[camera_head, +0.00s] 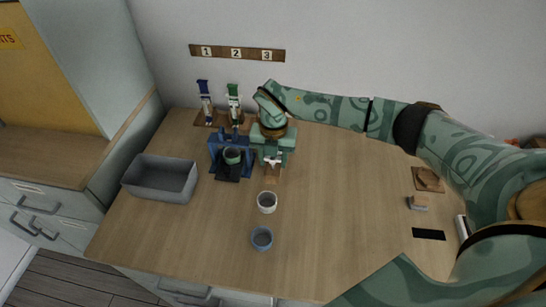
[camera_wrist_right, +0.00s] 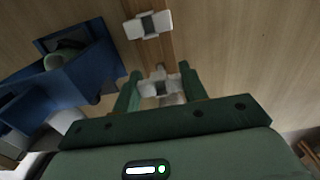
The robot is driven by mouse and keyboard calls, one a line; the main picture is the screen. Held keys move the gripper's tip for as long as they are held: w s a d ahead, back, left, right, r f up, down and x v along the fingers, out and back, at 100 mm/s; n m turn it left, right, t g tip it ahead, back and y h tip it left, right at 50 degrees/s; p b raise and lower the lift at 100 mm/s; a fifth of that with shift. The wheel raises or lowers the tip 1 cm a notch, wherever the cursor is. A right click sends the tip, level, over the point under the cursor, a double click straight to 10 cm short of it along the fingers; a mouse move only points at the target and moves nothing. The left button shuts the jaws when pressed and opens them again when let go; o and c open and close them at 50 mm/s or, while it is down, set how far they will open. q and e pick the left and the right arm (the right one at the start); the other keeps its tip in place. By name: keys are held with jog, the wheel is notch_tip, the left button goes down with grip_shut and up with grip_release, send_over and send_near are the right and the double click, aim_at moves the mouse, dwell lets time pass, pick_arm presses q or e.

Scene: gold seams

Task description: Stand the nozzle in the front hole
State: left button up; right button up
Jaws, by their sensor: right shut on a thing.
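My right gripper (camera_head: 273,158) points down at the back middle of the table, beside the blue stand. In the right wrist view it is shut on a small white piece with a grey middle, which looks like the nozzle (camera_wrist_right: 158,86). A second, similar white winged piece (camera_wrist_right: 148,25) sits on a narrow wooden strip ahead of the fingers. The wooden strip (camera_head: 272,175) shows just below the gripper in the head view. Its holes are hidden or too small to make out, and I cannot tell whether the held piece touches it. My left gripper is not in view.
The blue stand (camera_head: 215,147) holds a greenish cup close to my gripper's left. Blue and green tubes (camera_head: 234,97) stand in a rack behind. A grey bin (camera_head: 163,178) is at left. A white cup (camera_head: 267,202) and blue cup (camera_head: 262,239) stand in front. The table's right middle is clear.

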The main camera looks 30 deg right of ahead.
jog(key=shift+f+b, duration=0.3)
jog(key=shift+f, duration=0.95)
dwell(0.3)
jog(key=shift+f, duration=0.2)
dwell(0.8)
jog(key=o, duration=0.8)
jog(key=shift+o, duration=0.2)
jog(key=shift+r+p, duration=2.3)
jog(key=shift+r, duration=0.25)
